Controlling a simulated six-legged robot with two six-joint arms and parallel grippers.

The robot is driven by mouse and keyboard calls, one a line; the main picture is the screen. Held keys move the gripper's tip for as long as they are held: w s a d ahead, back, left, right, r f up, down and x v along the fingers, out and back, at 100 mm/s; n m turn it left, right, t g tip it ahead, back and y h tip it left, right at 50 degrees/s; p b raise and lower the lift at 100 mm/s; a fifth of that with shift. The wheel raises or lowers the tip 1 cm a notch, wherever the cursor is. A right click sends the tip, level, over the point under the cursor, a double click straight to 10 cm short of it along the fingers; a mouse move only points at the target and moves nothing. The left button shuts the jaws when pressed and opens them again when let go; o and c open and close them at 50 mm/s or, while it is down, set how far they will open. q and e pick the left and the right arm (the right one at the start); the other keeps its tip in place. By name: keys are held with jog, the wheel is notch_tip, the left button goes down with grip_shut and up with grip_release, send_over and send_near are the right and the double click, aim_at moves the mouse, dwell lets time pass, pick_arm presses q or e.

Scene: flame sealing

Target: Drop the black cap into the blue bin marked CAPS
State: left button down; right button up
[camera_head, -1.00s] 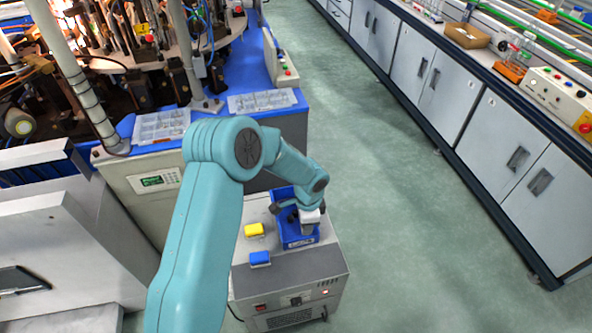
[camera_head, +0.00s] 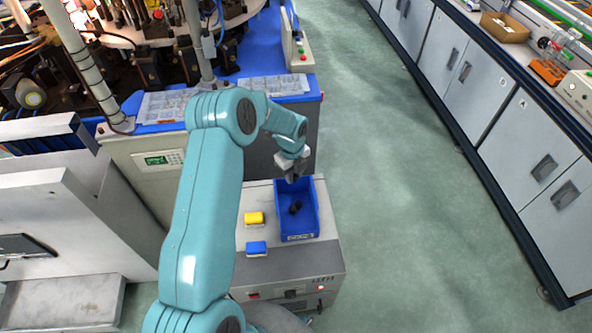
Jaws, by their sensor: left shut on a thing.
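The blue bin (camera_head: 310,222) stands on the right part of the grey cabinet top, with a small white label on its front. Its lettering is too small to read. One or more small dark pieces, looking like black caps (camera_head: 295,207), lie inside it. My left gripper (camera_head: 291,176) is over the bin's far end, pointing down, shut on a small dark thing that I take for the black cap. The dark fingers largely hide it, and its outline is hard to tell from them. My right gripper is not in view.
Clear part trays (camera_head: 165,106) lie on the blue machine table behind. Open floor (camera_head: 400,200) lies to the right.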

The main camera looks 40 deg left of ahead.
pick_arm(q)
notch_tip(320, 180, down, 4)
jog(key=shift+w+f+b, duration=0.1)
jog(key=shift+b, duration=0.85)
jog(key=shift+f, duration=0.2)
jog(key=c, duration=0.8)
grip_release()
jog(key=shift+r, duration=0.15)
jog(key=r, duration=1.6)
jog(key=shift+s, duration=0.3)
